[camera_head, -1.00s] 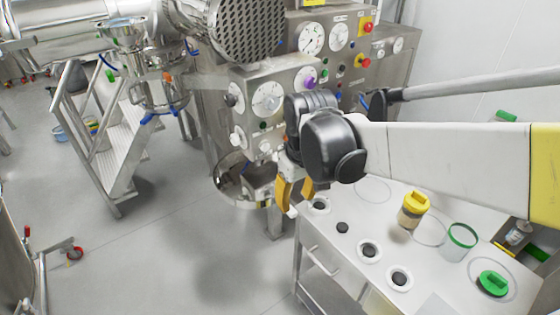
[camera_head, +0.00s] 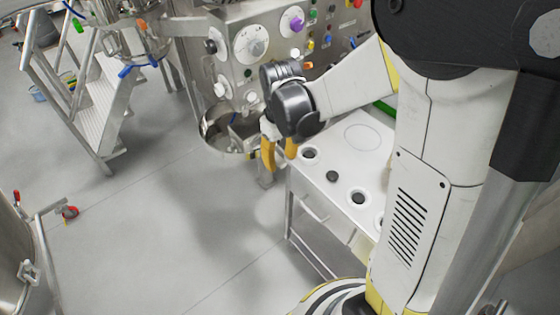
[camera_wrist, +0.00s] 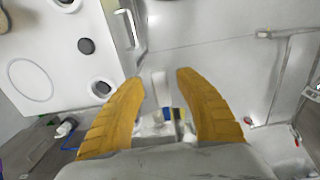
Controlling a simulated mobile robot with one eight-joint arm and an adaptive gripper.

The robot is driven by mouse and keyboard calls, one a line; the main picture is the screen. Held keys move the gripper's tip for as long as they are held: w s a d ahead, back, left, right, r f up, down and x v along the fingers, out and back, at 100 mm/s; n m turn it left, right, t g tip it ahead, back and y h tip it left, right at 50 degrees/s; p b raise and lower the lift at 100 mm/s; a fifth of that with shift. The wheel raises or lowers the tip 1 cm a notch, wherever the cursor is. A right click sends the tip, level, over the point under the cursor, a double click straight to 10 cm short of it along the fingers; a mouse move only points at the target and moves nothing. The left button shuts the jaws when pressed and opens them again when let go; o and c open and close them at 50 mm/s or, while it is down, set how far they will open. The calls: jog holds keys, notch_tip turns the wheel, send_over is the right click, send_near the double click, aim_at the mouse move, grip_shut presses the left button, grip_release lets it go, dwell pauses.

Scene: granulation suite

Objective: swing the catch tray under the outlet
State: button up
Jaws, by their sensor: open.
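A round, shallow steel pan (camera_head: 222,132), which looks like the catch tray, is below the control panel at the left of my gripper. Its right side is partly hidden by a bracket and my gripper. My gripper (camera_head: 279,160) points down between the pan and the white-topped cart, with its yellow fingers apart. In the wrist view my gripper (camera_wrist: 161,82) is open, and a pale upright bar (camera_wrist: 161,90) shows between the fingers. I cannot tell whether the fingers touch it. Which part is the outlet, I cannot tell.
The white-topped cart (camera_head: 340,190) with black-centred round seats stands at the right, close to my gripper. The control panel (camera_head: 255,60) with dials is behind. Steel steps (camera_head: 100,110) stand at the left. The floor in front is clear.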

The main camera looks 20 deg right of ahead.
jog(key=shift+f, duration=0.3)
grip_shut()
jog(key=shift+a, duration=0.1)
